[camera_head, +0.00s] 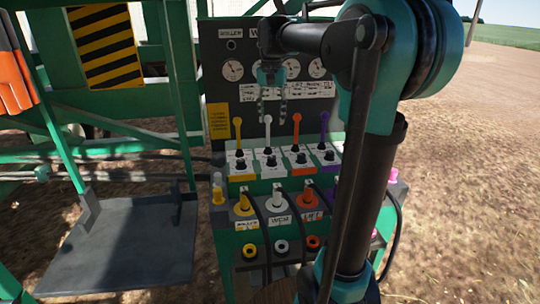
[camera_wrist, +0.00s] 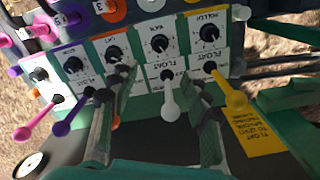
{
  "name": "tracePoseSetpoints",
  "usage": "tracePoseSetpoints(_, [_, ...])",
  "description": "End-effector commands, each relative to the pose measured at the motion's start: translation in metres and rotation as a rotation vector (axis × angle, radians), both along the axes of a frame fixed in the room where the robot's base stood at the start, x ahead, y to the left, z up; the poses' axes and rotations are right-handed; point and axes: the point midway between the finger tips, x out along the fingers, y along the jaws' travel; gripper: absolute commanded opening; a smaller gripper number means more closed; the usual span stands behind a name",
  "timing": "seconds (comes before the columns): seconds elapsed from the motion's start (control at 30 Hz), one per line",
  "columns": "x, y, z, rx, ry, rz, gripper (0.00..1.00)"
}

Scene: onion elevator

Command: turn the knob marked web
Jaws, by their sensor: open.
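The control panel (camera_head: 268,175) has a row of black knobs on white plates, in colour-coded columns. The web knob (camera_head: 271,160) appears to be the black one in the white column, second from the left; it also shows in the wrist view (camera_wrist: 159,42), where small plate lettering is hard to read. A white lever (camera_head: 268,133) stands in the same column, also in the wrist view (camera_wrist: 168,100). My gripper (camera_head: 272,118) is open and empty, pointing down in front of the gauges. In the wrist view its fingers (camera_wrist: 163,86) frame the white lever, apart from the knob.
A yellow lever (camera_head: 238,130) stands left of the white one, orange (camera_head: 297,127) and purple (camera_head: 324,125) levers right. Coloured hose connectors (camera_head: 243,205) and black hoses are below. Gauges (camera_head: 233,70) are behind. A dark platform (camera_head: 120,245) lies left.

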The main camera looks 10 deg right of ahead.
Motion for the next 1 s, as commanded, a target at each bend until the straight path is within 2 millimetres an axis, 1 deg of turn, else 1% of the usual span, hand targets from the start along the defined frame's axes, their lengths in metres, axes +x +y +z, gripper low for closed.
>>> tracePoseSetpoints(0.03, [0.0, 0.0, -0.01, 0.0, 0.0, 0.0, 0.47])
tracePoseSetpoints(0.2, [0.0, 0.0, -0.044, 0.0, -0.001, 0.0, 0.47])
tracePoseSetpoints(0.5, [0.0, 0.0, -0.103, 0.0, -0.001, 0.001, 0.47])
tracePoseSetpoints(0.6, [0.0, 0.0, -0.12, 0.0, -0.001, 0.001, 0.47])
tracePoseSetpoints(0.8, [0.0, 0.0, -0.143, 0.0, -0.001, 0.001, 0.47])
tracePoseSetpoints(1.0, [0.0, 0.0, -0.15, 0.0, -0.001, 0.001, 0.47])
